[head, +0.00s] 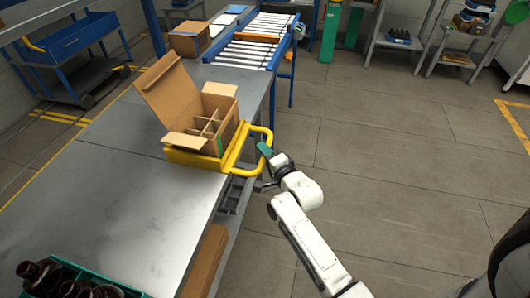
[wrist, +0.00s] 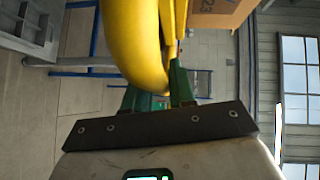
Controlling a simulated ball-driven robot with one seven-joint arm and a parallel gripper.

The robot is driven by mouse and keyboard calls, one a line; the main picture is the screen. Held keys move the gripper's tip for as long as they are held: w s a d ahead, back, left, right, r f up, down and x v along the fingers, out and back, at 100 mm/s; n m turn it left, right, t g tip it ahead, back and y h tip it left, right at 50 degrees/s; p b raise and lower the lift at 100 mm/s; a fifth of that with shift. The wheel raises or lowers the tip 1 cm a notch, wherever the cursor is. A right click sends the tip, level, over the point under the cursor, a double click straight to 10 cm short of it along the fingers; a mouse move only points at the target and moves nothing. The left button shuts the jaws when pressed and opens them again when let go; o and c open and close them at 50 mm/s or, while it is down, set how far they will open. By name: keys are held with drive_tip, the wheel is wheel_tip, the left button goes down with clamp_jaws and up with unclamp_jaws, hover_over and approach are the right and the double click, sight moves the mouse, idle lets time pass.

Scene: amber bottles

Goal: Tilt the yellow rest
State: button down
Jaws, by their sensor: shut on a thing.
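The yellow rest (head: 194,158) sits at the right edge of the metal bench, with its looped yellow handle sticking out past the edge. An open cardboard box (head: 172,96) with dividers stands in the rest, its flaps spread. I cannot tell how far the rest is tilted. My gripper (head: 264,150) is at the outer side of the handle. In the wrist view the green fingers of my gripper (wrist: 157,88) are closed around the yellow bar (wrist: 137,40), which hides part of them. A corner of the box (wrist: 220,12) shows at the top there.
The metal bench (head: 110,190) is clear in front of the rest. Amber bottles (head: 42,276) stand in a green crate (head: 72,268) at the lower left. A roller conveyor (head: 254,45) and a closed carton (head: 188,40) are beyond. Open floor lies to the right.

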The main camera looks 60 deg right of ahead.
drive_tip(key=f, duration=0.3)
drive_tip(key=shift+w+a, duration=0.1)
drive_tip(key=shift+w, duration=0.1)
drive_tip(key=c, duration=1.1)
unclamp_jaws()
drive_tip(key=shift+o, duration=0.2)
drive_tip(key=v, duration=1)
drive_tip(key=shift+s+a+r+b, duration=0.15)
drive_tip(key=shift+s+b, duration=0.15)
drive_tip(key=shift+s, duration=0.05)
drive_tip(key=shift+a, duration=0.1)
